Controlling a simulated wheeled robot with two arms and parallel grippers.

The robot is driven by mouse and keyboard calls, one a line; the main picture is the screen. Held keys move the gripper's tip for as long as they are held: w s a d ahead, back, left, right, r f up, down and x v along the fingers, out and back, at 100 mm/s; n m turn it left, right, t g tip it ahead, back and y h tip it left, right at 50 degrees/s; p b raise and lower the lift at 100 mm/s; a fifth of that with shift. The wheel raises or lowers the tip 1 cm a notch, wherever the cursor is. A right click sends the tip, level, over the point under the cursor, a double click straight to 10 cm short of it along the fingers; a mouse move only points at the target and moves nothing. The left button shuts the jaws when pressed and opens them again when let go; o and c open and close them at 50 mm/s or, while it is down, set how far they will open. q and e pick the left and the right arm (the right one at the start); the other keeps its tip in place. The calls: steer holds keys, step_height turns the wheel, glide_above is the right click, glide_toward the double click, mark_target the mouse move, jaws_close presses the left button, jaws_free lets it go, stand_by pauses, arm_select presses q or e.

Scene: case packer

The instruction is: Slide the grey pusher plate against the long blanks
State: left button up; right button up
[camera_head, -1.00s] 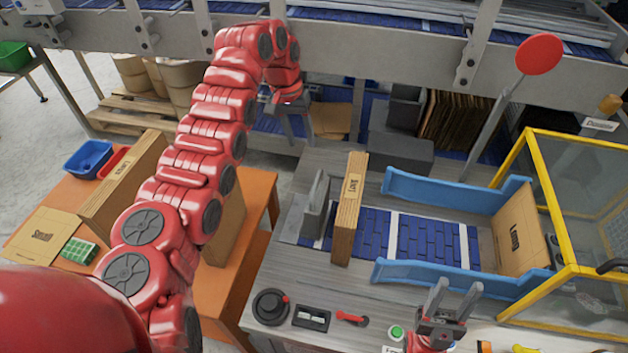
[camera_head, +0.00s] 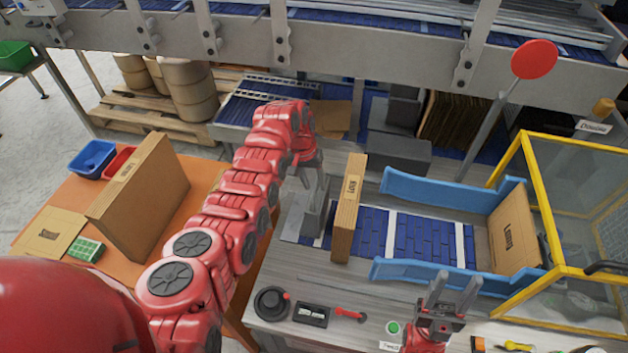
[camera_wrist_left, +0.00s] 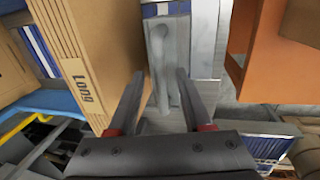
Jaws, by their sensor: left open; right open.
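The long blanks (camera_head: 346,215) stand upright as a brown stack labelled "Long" on the left end of the blue belt. They also show in the left wrist view (camera_wrist_left: 95,50). The grey pusher plate (camera_head: 316,218) stands just left of the stack, partly hidden by my left gripper. In the left wrist view the plate with its handle (camera_wrist_left: 160,70) lies between my fingers, with the stack to its left. My left gripper (camera_head: 318,185) is open above the plate, its fingers on either side of the handle. My right gripper (camera_head: 452,290) is open and empty near the front edge.
Blue guide rails (camera_head: 440,190) flank the belt, with a "Long" carton (camera_head: 513,235) at its right end beside a yellow-framed guard (camera_head: 560,262). An orange table (camera_head: 85,205) holds more blanks and bins. A conveyor frame (camera_head: 345,55) crosses overhead at the back.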

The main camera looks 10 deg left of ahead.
arm_select(q)
steer(key=shift+f, duration=0.15)
jaws_close()
stand_by(1.4)
